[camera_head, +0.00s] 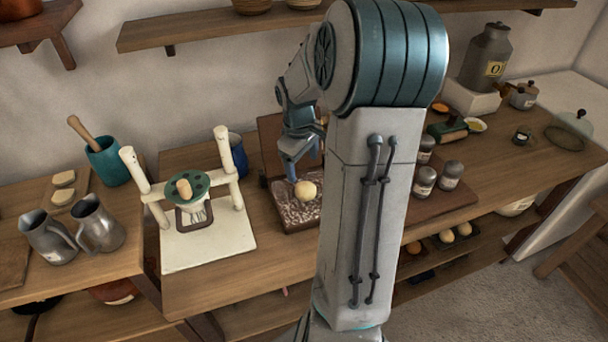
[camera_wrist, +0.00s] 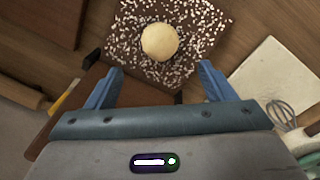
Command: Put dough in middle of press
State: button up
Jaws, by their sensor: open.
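A round pale dough ball (camera_head: 306,190) sits on a dark, white-speckled board (camera_head: 297,215) on the counter. In the wrist view the dough (camera_wrist: 160,42) lies ahead of my fingertips, between their lines and apart from them. My gripper (camera_head: 297,172) hangs above the board beside the dough; in the wrist view its two blue fingers (camera_wrist: 160,72) are spread and empty. The press (camera_head: 186,190), with cream posts, a green round top and a wooden knob, stands left of the board on a pale base plate (camera_head: 215,246). The plate's edge shows in the wrist view (camera_wrist: 275,80).
Two metal jugs (camera_head: 98,224) and a teal pot (camera_head: 107,162) with a wooden handle stand left of the press. A blue cup (camera_head: 237,150) is behind it. Several grey jars (camera_head: 424,182) stand right of my arm.

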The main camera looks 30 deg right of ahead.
jog(key=s+a+r+m, duration=0.1)
jog(key=s+a+r, duration=0.25)
jog(key=a, duration=0.25)
jog(key=s+a+r, duration=0.2)
jog(key=a+r, duration=0.2)
jog(key=a, duration=0.1)
jog(key=s+a+r+m+t+y, duration=0.1)
jog(key=s+a+m+t, duration=0.1)
jog(key=s+a, duration=0.7)
jog(key=shift+s+a+r+m+t, duration=0.15)
jog(key=shift+s+a+m+t, duration=0.2)
jog(key=shift+s, duration=0.55)
jog(key=shift+d, duration=0.15)
